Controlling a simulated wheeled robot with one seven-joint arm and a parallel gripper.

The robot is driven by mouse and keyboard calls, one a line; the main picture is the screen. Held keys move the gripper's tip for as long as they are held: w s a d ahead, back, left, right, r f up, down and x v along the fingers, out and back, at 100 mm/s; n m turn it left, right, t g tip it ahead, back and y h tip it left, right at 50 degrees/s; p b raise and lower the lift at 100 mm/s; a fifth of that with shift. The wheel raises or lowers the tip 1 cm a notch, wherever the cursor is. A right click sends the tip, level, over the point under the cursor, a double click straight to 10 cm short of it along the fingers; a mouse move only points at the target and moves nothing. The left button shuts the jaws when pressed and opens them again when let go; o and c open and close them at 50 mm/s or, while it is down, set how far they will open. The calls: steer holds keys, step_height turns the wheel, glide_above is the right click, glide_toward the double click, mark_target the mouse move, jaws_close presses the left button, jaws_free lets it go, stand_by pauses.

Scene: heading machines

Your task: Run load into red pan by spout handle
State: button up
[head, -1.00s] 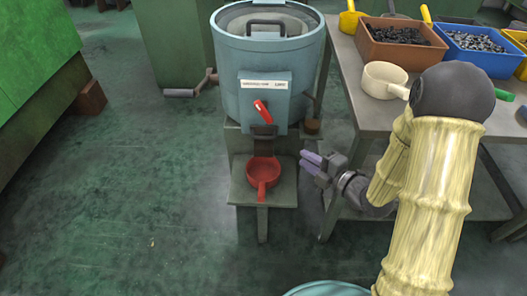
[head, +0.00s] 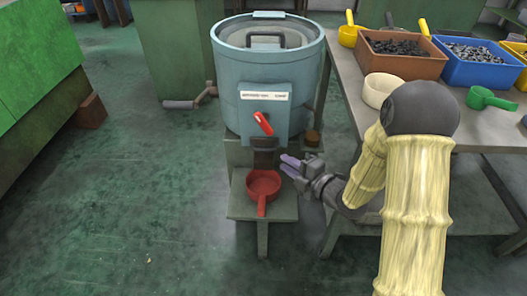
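A light blue drum machine (head: 235,85) stands at the centre on a grey-green stand. Its red spout handle (head: 263,123) sits on the front, slanting, above a dark spout (head: 264,156). The red pan (head: 263,184) rests on the small shelf (head: 284,206) below the spout, its handle pointing towards me. I cannot see any load in the pan. My gripper (head: 287,168), with purple-grey fingers, is just right of the spout, above the right side of the pan and below the red handle. The fingers touch nothing that I can see. A gap seems to show between them.
A green cabinet (head: 30,60) stands left. The floor (head: 140,200) between is clear.

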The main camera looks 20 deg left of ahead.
mark_target(265, 151)
steer(key=b+x, duration=0.2)
steer(key=x, duration=0.9)
steer(key=shift+d+r, duration=0.1)
steer(key=shift+s, duration=0.1)
jaws_close()
